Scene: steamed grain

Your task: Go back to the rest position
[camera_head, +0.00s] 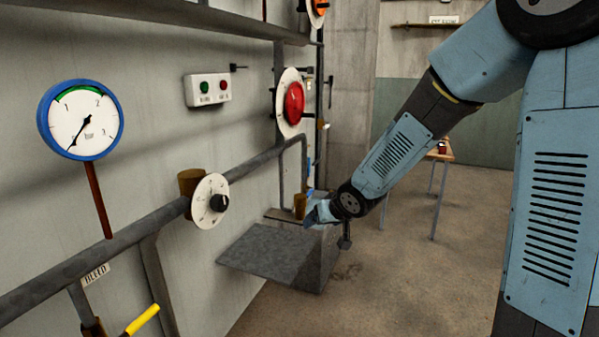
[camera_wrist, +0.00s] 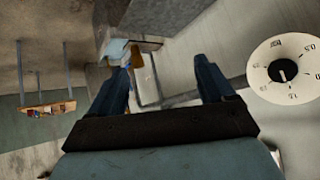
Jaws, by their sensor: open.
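My blue arm crosses the right side of the head view and reaches down to the wall. My gripper (camera_wrist: 165,78) shows in the wrist view with its two dark fingers spread apart and nothing between them. In the head view the wrist end hangs near the grey metal shelf (camera_head: 265,248), and the fingers are mostly hidden there. A round white dial (camera_head: 210,201) with a black knob is on the wall pipe, left of the wrist. The dial also shows at the right in the wrist view (camera_wrist: 284,70), apart from the fingers.
A blue-rimmed pressure gauge (camera_head: 80,120), a button box (camera_head: 208,89), a red round control (camera_head: 294,103) and a yellow lever (camera_head: 142,319) are on the wall. A small brown cup-like thing (camera_head: 300,206) is near the wrist. A table (camera_head: 440,156) stands behind my arm. Open floor (camera_head: 400,285) lies to the right.

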